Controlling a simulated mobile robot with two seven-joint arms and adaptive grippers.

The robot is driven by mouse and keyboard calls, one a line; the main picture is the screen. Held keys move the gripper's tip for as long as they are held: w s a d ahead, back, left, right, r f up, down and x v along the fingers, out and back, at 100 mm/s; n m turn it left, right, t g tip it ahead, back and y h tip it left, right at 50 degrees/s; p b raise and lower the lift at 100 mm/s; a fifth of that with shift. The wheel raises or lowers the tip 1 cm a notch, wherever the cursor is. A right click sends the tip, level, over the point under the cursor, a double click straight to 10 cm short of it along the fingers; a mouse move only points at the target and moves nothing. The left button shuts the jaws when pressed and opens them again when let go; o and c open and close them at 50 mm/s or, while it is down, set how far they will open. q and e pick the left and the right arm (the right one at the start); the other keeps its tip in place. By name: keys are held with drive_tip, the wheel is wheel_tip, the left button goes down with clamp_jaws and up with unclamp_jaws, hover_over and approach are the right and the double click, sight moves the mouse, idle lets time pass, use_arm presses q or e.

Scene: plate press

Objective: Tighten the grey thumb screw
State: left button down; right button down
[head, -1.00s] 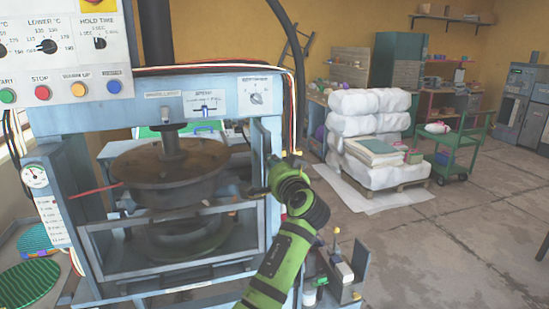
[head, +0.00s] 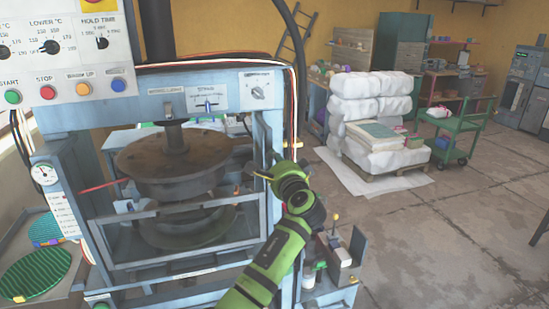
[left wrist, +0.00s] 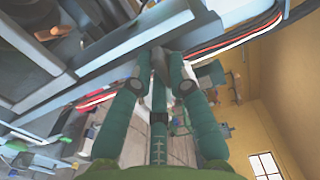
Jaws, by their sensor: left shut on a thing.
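My left gripper (head: 268,171) is at the right-hand post of the blue-grey plate press (head: 215,260), with its green arm rising from the bottom. In the left wrist view, the two green fingers (left wrist: 160,68) close on a small grey piece between their tips, which looks like the grey thumb screw (left wrist: 160,58). The fingers cover most of it. In the head view the screw is hidden behind the gripper and cannot be made out. My right gripper is in neither view.
The press has a round brown plate (head: 172,157), an open front guard frame (head: 180,240) and a control panel (head: 66,50). Cables (head: 215,63) run over its top. White sacks (head: 372,115) on a pallet and a green trolley (head: 455,135) stand behind on open floor.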

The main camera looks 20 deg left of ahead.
use_arm(q)
drive_tip(key=shift+r, duration=0.4)
drive_tip(key=c, duration=1.3)
unclamp_jaws()
drive_tip(key=shift+o, duration=0.6)
drive_tip(key=shift+w+f, duration=0.2)
drive_tip(key=shift+f, duration=0.05)
drive_tip(key=shift+s, duration=0.1)
drive_tip(key=v, duration=1.2)
